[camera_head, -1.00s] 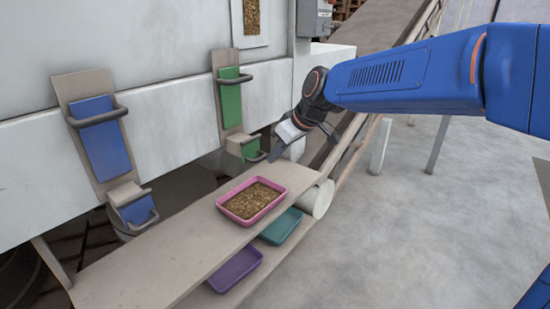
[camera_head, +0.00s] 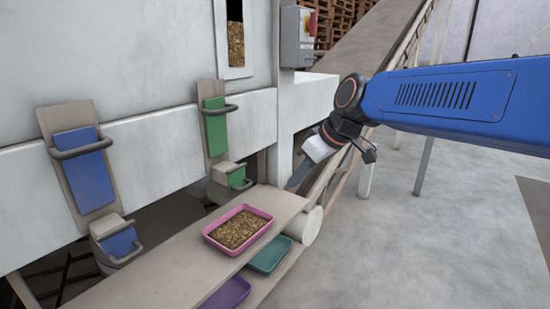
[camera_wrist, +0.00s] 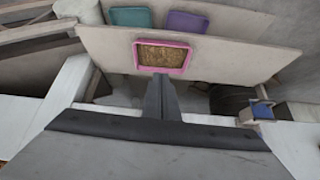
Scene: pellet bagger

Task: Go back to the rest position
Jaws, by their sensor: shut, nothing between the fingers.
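My gripper (camera_head: 298,180) is shut and empty, held up in the air near the machine's pale post. In the wrist view my gripper's fingers (camera_wrist: 161,98) are together, with the pink tray beyond their tips. The pink tray (camera_head: 211,238), full of brown pellets (camera_head: 239,229), sits on the upper shelf board (camera_head: 160,272). It shows in the wrist view too (camera_wrist: 137,57). My gripper is apart from the tray.
A teal tray (camera_head: 270,256) and a purple tray (camera_head: 229,294) lie below the shelf. Blue (camera_head: 84,170) and green (camera_head: 215,125) handled slides are on the machine wall. A switch box (camera_head: 297,37) and conveyor (camera_head: 355,50) stand behind. The floor (camera_head: 420,230) at right is clear.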

